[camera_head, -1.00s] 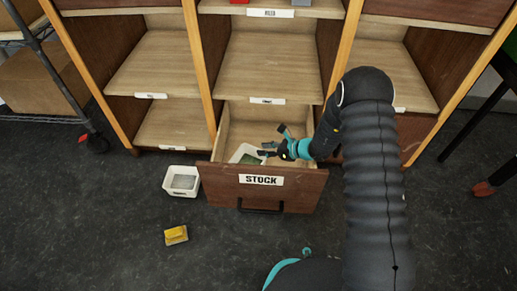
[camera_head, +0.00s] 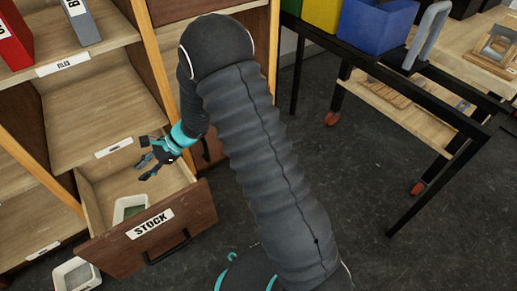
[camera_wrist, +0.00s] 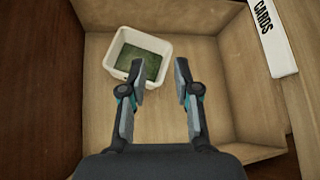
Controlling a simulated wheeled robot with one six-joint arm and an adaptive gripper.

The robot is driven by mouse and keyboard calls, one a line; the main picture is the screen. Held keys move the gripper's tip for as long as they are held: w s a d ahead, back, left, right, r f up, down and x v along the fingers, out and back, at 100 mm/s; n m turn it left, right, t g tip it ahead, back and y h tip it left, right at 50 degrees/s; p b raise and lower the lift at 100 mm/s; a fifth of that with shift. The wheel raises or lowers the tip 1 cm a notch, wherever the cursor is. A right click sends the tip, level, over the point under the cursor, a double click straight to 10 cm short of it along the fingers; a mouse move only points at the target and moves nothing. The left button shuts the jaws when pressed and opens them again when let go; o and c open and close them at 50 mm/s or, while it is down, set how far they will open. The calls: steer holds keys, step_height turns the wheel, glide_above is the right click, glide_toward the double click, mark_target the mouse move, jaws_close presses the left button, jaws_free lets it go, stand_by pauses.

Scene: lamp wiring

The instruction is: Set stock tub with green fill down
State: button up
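The white stock tub with green fill (camera_head: 119,210) sits upright inside the open drawer labelled STOCK (camera_head: 190,224). In the wrist view the tub (camera_wrist: 113,58) rests on the drawer's wooden bottom, near the far left corner, with dark green fill in it. My gripper (camera_head: 143,166) is above the drawer. In the wrist view its two fingers (camera_wrist: 159,70) are spread, with nothing between them. The left fingertip overlaps the tub's near right edge in the picture, but the tub is not gripped.
Another white tub (camera_head: 75,276) stands on the floor left of the drawer. Shelves with binders (camera_head: 84,25) rise behind. A black-framed table (camera_head: 420,200) with coloured bins (camera_head: 378,25) stands at the right. Dark floor between is clear.

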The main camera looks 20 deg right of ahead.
steer(key=s+d+r+n+h, duration=0.2)
steer(key=s+d+r+n, duration=0.3)
steer(key=r, duration=0.3)
steer(key=s+d+r+n+h, duration=0.25)
steer(key=s+d+r, duration=0.35)
steer(key=r, duration=0.3)
steer(key=s+d+r+n+t+h, duration=0.2)
steer(key=s+d+r+n+h, duration=0.1)
steer(key=s+d, duration=0.4)
steer(key=s+d+r+n+t+h, duration=0.3)
steer(key=s+d+r+n+h, duration=0.1)
steer(key=s+d, duration=0.4)
steer(key=shift+d+r+t, duration=0.3)
steer(key=shift+d+r, duration=0.15)
steer(key=shift+d, duration=0.75)
steer(key=shift+s, duration=0.1)
